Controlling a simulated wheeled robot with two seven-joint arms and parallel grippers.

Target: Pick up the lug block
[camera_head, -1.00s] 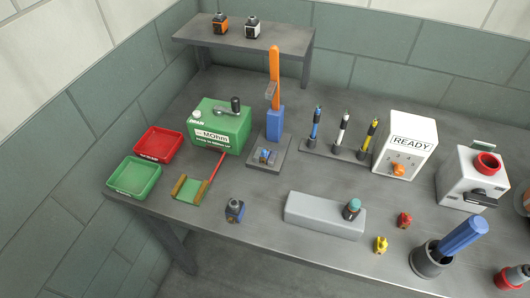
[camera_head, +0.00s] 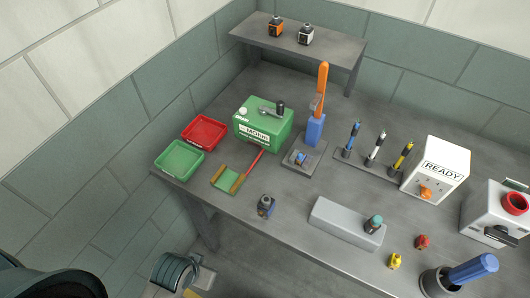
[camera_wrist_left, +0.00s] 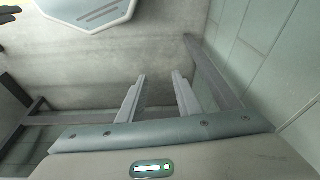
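No part is labelled as the lug block, so I cannot tell for certain which it is. A small dark block with a blue part (camera_head: 266,205) stands near the table's front edge, in front of the green tool with the red handle. Another small blue-and-grey piece (camera_head: 301,158) sits on the base of the orange-handled press (camera_head: 316,130). My left gripper (camera_wrist_left: 158,76) is open and empty in the left wrist view, with both fingers apart. In the head view my left arm shows low at the left, below and away from the table. My right gripper is not in view.
Green tray (camera_head: 180,160), red tray (camera_head: 204,133) and green MOhm box (camera_head: 263,125) stand at the left. A grey bar (camera_head: 340,222) lies right of the dark block, with yellow (camera_head: 395,261) and red (camera_head: 422,242) pieces beyond. A shelf (camera_head: 335,48) holds two blocks.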

